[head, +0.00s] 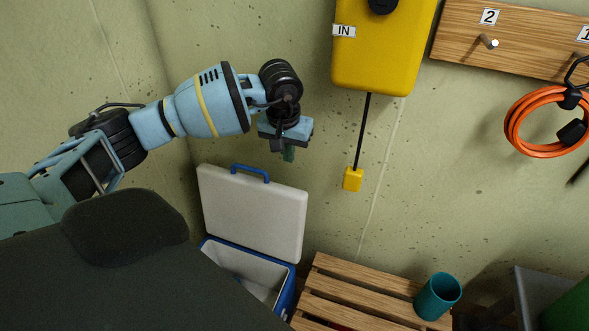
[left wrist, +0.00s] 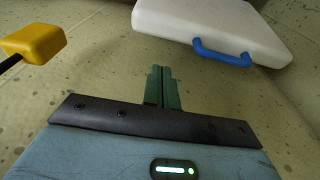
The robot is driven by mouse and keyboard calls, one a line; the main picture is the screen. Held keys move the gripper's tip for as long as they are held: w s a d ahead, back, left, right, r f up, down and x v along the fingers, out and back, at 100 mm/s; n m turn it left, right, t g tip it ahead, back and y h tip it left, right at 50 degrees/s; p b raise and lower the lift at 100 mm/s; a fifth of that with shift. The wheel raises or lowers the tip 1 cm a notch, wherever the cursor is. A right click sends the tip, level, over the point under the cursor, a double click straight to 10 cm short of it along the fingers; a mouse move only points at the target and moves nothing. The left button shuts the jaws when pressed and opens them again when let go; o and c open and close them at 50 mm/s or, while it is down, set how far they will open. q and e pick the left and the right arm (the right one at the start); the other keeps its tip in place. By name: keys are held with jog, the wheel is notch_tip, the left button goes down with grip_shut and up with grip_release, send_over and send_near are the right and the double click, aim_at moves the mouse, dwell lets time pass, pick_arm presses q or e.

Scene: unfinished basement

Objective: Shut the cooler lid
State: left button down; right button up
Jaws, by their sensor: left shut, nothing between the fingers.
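The cooler (head: 287,301) is a blue box with a white inside, low at the middle of the head view. Its white lid (head: 252,212) stands open and upright against the wall side, with a blue handle (head: 251,172) on its top edge. My left gripper (head: 289,154) is shut and empty, above the lid's top edge and a little right of the handle. In the left wrist view the closed fingers (left wrist: 162,86) are apart from the lid (left wrist: 210,22) and its blue handle (left wrist: 222,53). My right gripper is not in view. My own dark body hides the cooler's front left.
A yellow box (head: 383,50) on the wall has a cord with a small yellow block (head: 353,179), right of the gripper. A slatted wooden bench (head: 345,290) with a teal cup (head: 437,296) stands right of the cooler. An orange cable coil (head: 517,128) hangs at the right.

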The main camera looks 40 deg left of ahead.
pick_arm(q)
jog(key=f, duration=0.3)
jog(key=w+f, duration=0.1)
jog(key=f, duration=0.6)
jog(key=shift+w+a, duration=0.25)
jog(key=shift+w, duration=0.05)
